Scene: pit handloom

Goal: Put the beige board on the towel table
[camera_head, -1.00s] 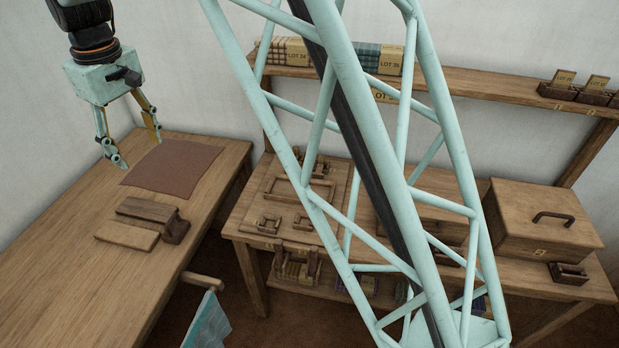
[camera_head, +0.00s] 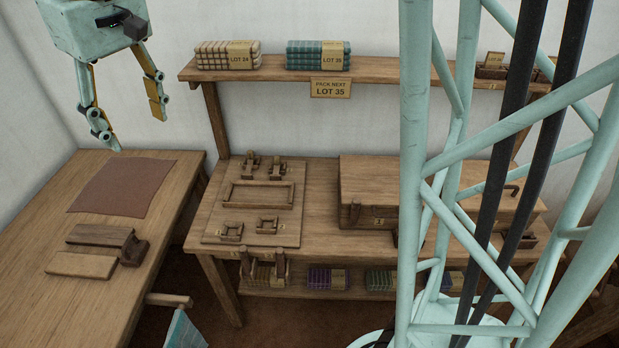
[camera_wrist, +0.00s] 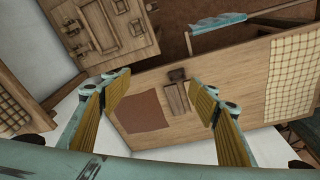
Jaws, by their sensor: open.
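A light wooden board (camera_head: 82,265), the palest flat piece here and the likely beige board, lies on the left wooden table (camera_head: 75,318). It lies in front of a darker brown block (camera_head: 100,235) with a raised end piece. These pieces also show small in the wrist view, between my fingers. My gripper (camera_head: 135,130) hangs open and empty, well above the left table's far part. It also shows in the wrist view (camera_wrist: 160,92), fingers spread and touching nothing. Which table is the towel table, I cannot tell for sure.
A reddish-brown mat (camera_head: 124,187) lies on the left table. A second table (camera_head: 318,215) holds a jig board (camera_head: 228,195) and a wooden chest (camera_head: 385,185). A wall shelf (camera_head: 390,72) above carries folded towel stacks (camera_head: 318,56). A handle and blue cloth (camera_head: 185,330) stand between.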

